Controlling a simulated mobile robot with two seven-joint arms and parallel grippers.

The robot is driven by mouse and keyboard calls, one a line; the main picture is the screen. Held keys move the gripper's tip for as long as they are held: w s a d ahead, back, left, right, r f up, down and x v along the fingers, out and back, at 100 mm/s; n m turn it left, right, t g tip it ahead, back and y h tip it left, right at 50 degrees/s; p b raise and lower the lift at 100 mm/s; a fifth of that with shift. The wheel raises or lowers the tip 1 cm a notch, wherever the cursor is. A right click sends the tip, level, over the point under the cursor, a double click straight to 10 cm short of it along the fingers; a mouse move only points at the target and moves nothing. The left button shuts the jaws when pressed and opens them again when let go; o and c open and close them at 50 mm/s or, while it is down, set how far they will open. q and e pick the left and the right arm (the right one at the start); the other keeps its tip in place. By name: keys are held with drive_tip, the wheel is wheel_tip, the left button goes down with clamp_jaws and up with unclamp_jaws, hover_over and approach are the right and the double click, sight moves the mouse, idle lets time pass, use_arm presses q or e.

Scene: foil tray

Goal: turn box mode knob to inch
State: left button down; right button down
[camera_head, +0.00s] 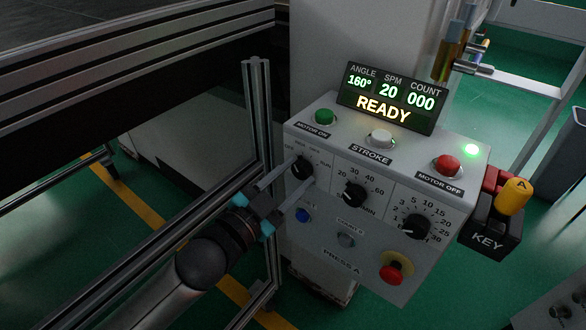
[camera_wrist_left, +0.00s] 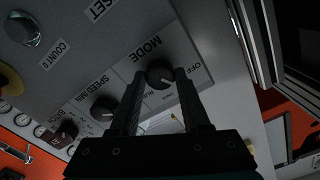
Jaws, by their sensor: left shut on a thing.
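The mode knob (camera_head: 301,168) is a black round knob at the left of the grey control box's (camera_head: 330,222) front face. Small labels surround it, including OFF and RUN; the others are too small to read surely. My left gripper (camera_head: 304,174) reaches in from the lower left, its two fingers on either side of the knob and shut on it. In the left wrist view the mode knob (camera_wrist_left: 160,72) sits between the fingertips of my left gripper (camera_wrist_left: 161,78), below the word MODE. I cannot tell exactly which label its pointer faces. My right gripper is not in view.
The speed knob (camera_head: 354,195) and another black knob (camera_head: 416,226) sit to the right. A red emergency button (camera_head: 392,273) is below. A lit display (camera_head: 391,98) reading READY stands on top. A metal frame post (camera_head: 259,120) rises left of the box.

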use_arm(q)
drive_tip(key=shift+m+p, duration=0.6)
drive_tip(key=shift+m, duration=0.5)
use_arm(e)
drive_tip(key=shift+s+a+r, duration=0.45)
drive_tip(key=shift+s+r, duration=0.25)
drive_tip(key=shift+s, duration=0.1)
use_arm(q)
drive_tip(key=shift+c, duration=1.8)
unclamp_jaws()
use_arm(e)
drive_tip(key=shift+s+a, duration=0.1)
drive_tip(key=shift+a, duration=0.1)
use_arm(q)
drive_tip(key=p+v, duration=0.2)
drive_tip(key=v, duration=1.3)
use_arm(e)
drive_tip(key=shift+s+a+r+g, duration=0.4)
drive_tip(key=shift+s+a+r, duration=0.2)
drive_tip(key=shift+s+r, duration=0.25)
use_arm(q)
drive_tip(key=shift+s, duration=0.1)
